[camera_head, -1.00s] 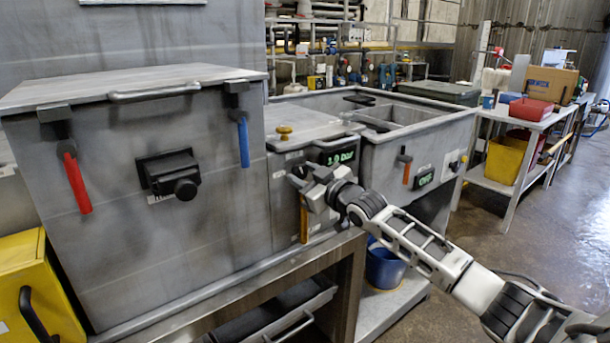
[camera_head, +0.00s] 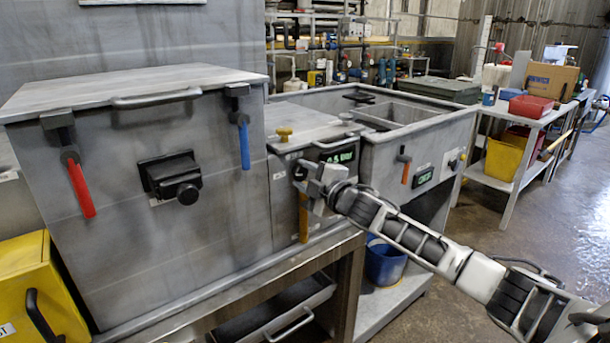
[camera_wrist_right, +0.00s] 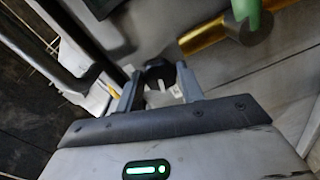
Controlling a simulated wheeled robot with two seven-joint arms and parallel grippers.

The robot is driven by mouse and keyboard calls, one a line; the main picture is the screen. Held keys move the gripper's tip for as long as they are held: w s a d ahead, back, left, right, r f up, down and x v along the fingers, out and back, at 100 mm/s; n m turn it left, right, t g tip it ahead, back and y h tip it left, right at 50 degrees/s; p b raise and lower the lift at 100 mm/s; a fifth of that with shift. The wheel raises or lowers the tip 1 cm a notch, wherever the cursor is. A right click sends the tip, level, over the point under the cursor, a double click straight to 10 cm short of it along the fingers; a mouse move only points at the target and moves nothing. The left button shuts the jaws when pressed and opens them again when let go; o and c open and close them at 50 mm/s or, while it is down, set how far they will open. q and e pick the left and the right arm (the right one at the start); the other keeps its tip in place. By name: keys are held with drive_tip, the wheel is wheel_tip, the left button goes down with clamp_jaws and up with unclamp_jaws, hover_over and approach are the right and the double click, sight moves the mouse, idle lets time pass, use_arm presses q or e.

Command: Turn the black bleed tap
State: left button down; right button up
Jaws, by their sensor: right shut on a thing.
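The black bleed tap (camera_wrist_right: 157,71) shows as a dark round knob between the two fingers of my right gripper (camera_wrist_right: 160,78) in the wrist view. The fingers are closed on it from both sides. In the head view my right gripper (camera_head: 307,178) is at the front of the small middle unit, and it hides most of the tap. A green-lit display (camera_head: 341,157) sits just above and right of the gripper. It seems to read about 0.5 bar. My left gripper is not in view.
An orange handle (camera_head: 303,222) hangs just below the gripper. A brass-coloured knob (camera_head: 284,134) stands on the unit's lid. The large bin on the left has red (camera_head: 80,188) and blue (camera_head: 244,145) handles. A blue bucket (camera_head: 385,263) stands below right.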

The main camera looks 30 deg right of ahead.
drive_tip(key=shift+n, duration=1.1)
drive_tip(key=o, duration=1)
drive_tip(key=s, duration=0.5)
drive_tip(key=s+b, duration=0.1)
drive_tip(key=s, duration=0.4)
drive_tip(key=s+d+b, duration=0.1)
drive_tip(key=s, duration=0.5)
drive_tip(key=shift+d, duration=0.1)
